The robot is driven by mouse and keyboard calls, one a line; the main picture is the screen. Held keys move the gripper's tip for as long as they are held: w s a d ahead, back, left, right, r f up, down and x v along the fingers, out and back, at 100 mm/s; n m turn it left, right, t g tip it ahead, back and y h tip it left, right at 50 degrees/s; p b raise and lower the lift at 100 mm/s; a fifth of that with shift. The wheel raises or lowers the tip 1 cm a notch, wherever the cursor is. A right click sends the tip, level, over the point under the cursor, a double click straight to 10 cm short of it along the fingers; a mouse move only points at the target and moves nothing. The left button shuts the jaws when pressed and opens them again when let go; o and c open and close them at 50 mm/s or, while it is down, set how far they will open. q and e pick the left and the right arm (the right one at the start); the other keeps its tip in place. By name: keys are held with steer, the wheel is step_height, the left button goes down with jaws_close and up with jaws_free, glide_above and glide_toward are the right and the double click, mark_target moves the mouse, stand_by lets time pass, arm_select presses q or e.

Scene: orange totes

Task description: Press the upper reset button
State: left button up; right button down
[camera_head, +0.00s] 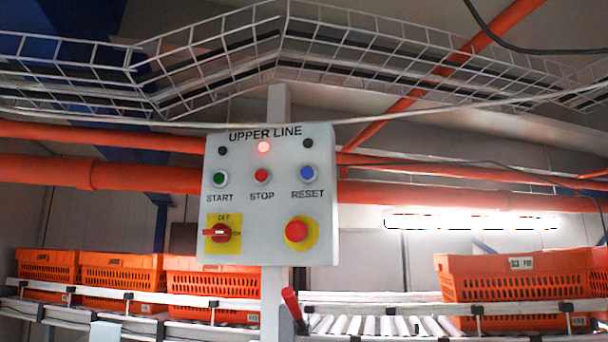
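The control panel (268,200) is a light grey box labelled UPPER LINE, mounted on a grey post in the middle of the head view. The blue reset button (307,173) is at the panel's upper right, above the label RESET. The red stop button (262,176) and green start button (219,178) are to its left. A red lamp (263,146) glows above the stop button; the dark lamps at either side look unlit. Below are a red rotary switch (221,232) on a yellow plate and a red mushroom button (296,231). Neither gripper is in view.
Orange totes (122,277) stand on a conveyor at the left, and another tote (515,279) stands at the right. A red-handled lever (291,303) rises below the panel. Orange pipes (130,176) run behind it and a wire cable tray (215,60) hangs above. The panel's front is unobstructed.

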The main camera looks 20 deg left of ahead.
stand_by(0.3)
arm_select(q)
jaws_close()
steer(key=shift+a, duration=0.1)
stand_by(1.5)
